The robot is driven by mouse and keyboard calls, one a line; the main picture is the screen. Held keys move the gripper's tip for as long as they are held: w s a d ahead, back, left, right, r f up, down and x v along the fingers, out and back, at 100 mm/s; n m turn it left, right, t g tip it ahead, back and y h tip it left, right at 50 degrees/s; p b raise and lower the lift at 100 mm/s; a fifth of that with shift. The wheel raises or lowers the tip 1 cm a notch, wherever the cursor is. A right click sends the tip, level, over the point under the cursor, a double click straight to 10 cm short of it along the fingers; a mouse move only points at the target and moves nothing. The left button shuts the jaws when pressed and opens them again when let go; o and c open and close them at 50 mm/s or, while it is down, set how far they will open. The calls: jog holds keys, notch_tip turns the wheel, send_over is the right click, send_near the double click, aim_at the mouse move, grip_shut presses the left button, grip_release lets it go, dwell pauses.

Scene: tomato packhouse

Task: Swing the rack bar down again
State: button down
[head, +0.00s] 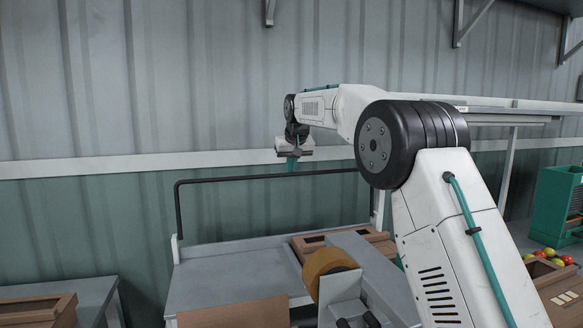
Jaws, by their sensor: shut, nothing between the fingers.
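The rack bar (240,180) is a thin black bar with a bent corner at its left end.
A brown tape roll on a grey dispenser (345,288) and a wooden crate (384,246) are on the bench. A cardboard piece (235,314) is at its front. Another bench with a crate (40,308) stands left. A green crate (553,205) and a tomato box are right.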

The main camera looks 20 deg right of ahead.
jog(key=s+f+t, duration=0.2)
jog(key=s+t, duration=0.2)
jog(key=s, duration=0.8)
jog(key=s+f, duration=0.8)
jog(key=f, duration=0.2)
jog(key=shift+s+f, duration=0.25)
jog(key=shift+s, duration=0.05)
